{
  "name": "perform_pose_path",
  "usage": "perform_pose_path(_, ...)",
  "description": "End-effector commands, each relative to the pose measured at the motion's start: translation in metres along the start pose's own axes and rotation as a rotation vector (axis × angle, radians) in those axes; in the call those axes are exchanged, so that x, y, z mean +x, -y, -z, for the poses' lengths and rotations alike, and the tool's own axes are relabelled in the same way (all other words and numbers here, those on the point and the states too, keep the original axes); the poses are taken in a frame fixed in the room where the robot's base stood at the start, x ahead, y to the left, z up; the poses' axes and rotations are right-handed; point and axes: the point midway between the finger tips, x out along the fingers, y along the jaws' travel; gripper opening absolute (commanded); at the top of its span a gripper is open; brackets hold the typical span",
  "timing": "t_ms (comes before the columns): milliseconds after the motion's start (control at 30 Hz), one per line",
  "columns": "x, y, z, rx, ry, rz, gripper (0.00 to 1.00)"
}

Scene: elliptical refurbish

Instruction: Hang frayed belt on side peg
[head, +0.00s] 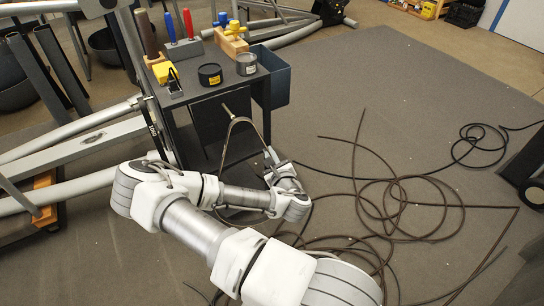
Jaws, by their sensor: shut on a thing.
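The frayed belt (257,134) is a thin grey-brown loop in front of the black cart. Its narrow top bend is at the side peg (228,111), a short light rod sticking out from the cart's side. I cannot tell whether the loop is around the peg or only in front of it. My gripper (269,153) is shut on the belt's right side, below the peg. The fingertips are small here, and my arm hides the lower part of the loop.
The black cart (205,93) carries red and blue handled tools (180,50), two round tins (210,74) and a wooden block (231,42). A blue-grey bin (270,77) hangs on its right. Loose dark cable (400,190) covers the floor at right. Exercise-machine frames (75,150) stand at left.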

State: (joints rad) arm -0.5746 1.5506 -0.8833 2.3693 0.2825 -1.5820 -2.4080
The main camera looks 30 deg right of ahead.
Motion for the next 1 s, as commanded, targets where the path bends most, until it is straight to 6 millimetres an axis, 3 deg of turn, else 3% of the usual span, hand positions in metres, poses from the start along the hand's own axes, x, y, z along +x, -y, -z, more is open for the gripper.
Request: perform_pose_path(1000, 0.059, -0.013, -0.013, 0.003, 0.002, 0.000, 0.00)
